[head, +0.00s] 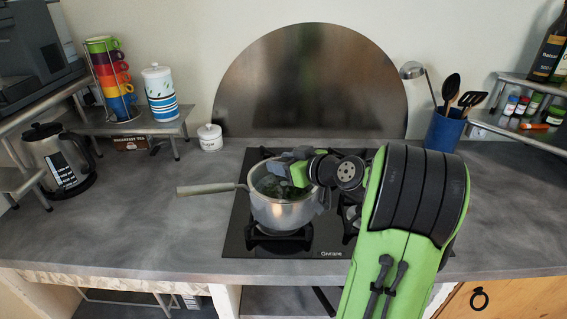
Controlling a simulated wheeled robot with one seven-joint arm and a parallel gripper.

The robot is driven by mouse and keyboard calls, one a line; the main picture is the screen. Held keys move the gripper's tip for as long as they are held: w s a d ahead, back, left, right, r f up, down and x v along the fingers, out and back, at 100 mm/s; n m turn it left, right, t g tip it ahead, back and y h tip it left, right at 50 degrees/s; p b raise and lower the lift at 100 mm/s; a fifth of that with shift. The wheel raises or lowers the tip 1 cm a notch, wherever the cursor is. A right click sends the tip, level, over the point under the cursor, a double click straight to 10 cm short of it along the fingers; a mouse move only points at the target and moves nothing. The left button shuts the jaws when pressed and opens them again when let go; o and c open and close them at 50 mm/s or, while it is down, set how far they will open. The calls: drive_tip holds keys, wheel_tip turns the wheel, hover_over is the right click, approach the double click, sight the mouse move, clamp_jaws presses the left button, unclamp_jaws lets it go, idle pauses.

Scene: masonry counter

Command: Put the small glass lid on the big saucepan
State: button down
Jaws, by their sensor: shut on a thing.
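The big saucepan (283,213) is silver metal and stands upright on the left part of the hob. Its long handle (206,189) points left. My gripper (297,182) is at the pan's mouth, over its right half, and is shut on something. The small glass lid (270,187) is hard to make out. What seems to be its clear surface lies across the pan's opening, with dark and green shapes showing there. My gripper and wrist hide the right part of the rim, so I cannot tell whether the lid touches it all around.
The black hob (290,245) is set in the grey counter (150,220). A kettle (62,160), a stack of coloured cups (113,78) and canisters stand left. A blue utensil holder (443,130) and a spice shelf (530,115) stand right. The counter left of the pan is clear.

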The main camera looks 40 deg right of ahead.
drive_tip(key=c, duration=0.5)
unclamp_jaws()
drive_tip(key=shift+f, duration=0.1)
drive_tip(key=p+v, duration=0.1)
drive_tip(key=v, duration=1.4)
drive_tip(key=shift+s, duration=0.4)
